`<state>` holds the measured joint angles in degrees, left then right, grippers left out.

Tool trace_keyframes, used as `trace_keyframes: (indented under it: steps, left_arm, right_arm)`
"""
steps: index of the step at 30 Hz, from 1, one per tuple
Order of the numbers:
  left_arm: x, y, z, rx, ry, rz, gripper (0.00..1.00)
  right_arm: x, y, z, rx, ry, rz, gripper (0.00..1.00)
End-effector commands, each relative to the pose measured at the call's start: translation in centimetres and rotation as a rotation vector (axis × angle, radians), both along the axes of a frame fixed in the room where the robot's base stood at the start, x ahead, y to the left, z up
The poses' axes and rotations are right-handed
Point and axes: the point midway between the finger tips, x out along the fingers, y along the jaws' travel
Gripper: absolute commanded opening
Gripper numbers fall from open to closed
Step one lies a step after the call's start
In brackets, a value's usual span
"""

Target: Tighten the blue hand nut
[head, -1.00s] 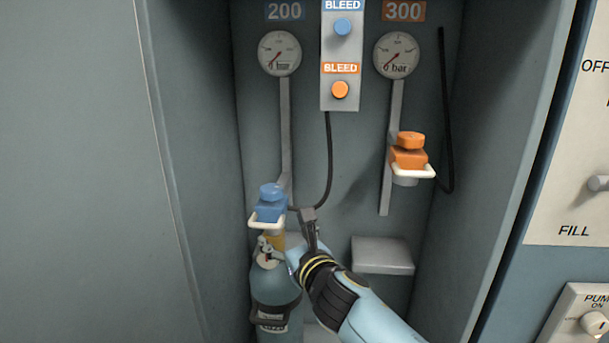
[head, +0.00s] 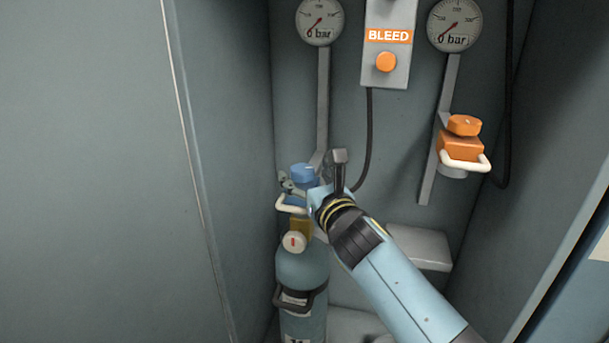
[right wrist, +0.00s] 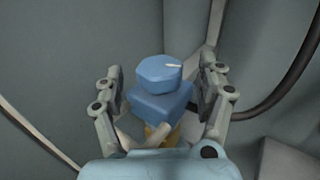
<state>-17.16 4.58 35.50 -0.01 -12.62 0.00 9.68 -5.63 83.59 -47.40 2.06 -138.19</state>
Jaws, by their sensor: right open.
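The blue hand nut (head: 303,173) sits on top of a blue block connector with a white handle loop, above the brass valve of a gas cylinder (head: 302,266). In the right wrist view the nut (right wrist: 159,73) shows as a faceted blue knob with a small white mark, over the blue block (right wrist: 160,102). My right gripper (head: 339,165) is beside the connector in the head view and hides part of it. In the right wrist view its open fingers (right wrist: 163,85) stand on either side of the nut and block, with gaps visible beside the nut. My left gripper is not in view.
An orange connector (head: 461,147) with its own nut hangs at the right. Gauges (head: 320,20) and a bleed panel (head: 386,62) are on the back wall. A black hose (head: 368,140) runs down near my gripper. A grey ledge (head: 420,246) juts out behind my arm.

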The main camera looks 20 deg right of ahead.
Motion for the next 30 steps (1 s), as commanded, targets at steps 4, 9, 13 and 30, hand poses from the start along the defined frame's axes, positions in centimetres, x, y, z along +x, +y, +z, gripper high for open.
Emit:
trace_keyframes:
  steps: [4,9,13,30]
  left_arm:
    - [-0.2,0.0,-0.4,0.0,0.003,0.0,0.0]
    - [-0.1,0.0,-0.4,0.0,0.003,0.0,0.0]
    - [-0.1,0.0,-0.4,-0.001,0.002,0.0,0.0]
    - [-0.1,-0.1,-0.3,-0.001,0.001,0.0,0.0]
  right_arm:
    - [1.4,0.0,-0.1,-0.002,0.002,0.0,0.73]
    - [1.7,0.0,0.0,-0.001,0.001,0.0,0.73]
    - [1.7,0.0,0.0,-0.001,0.001,0.0,0.73]
    - [1.7,0.0,0.0,-0.001,0.001,0.001,0.17]
